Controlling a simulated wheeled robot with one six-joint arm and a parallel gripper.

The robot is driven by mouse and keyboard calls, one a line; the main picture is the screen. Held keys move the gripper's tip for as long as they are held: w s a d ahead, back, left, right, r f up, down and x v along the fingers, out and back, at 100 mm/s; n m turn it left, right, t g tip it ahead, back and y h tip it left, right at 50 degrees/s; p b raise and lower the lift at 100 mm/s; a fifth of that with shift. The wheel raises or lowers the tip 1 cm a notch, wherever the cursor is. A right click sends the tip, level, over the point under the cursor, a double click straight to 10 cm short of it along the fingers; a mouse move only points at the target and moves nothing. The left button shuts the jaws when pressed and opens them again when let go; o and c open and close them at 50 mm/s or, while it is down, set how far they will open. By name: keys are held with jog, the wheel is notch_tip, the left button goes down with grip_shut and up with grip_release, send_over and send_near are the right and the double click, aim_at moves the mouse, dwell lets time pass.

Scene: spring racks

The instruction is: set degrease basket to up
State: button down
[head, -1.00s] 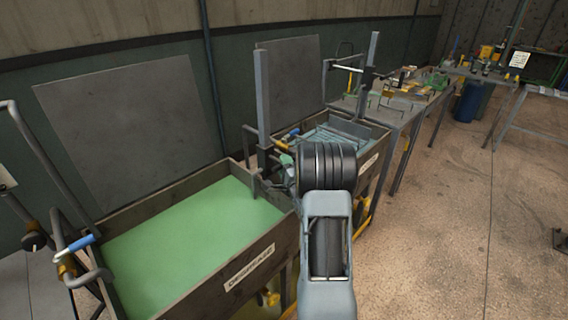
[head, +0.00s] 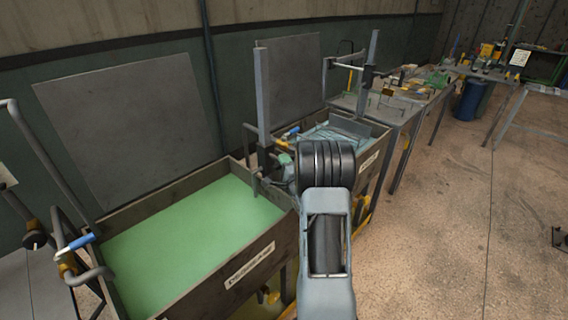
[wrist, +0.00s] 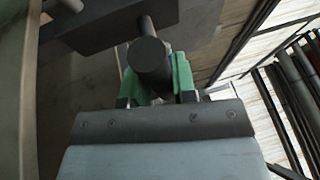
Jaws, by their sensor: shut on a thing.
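The degrease tank (head: 258,258) with its name label stands at the lower left of the head view, filled with green liquid (head: 190,235). No basket shows above that liquid. A grey upright post (head: 263,95) rises at the tank's right end. In the wrist view my gripper (wrist: 160,80) has green fingers shut on a dark round bar (wrist: 148,52), one finger on each side of it. In the head view my forearm hides most of the gripper, near the post's foot. I cannot tell how the held bar joins the basket.
A second tank (head: 372,150) with bluish contents and its own post (head: 372,60) stands just beyond. Benches with small parts continue to the back, near a blue bin (head: 472,100). A blue-handled bent pipe (head: 80,243) is at the left.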

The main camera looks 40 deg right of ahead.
jog(key=shift+d+r, duration=0.1)
notch_tip(320, 180, up, 17)
jog(key=p, duration=0.5)
dwell(0.3)
jog(key=c, duration=1.2)
grip_release()
jog(key=shift+o, duration=1.1)
jog(key=shift+f, duration=0.2)
jog(key=b+v, duration=0.2)
jog(key=v, duration=1.2)
jog(key=shift+b, duration=0.35)
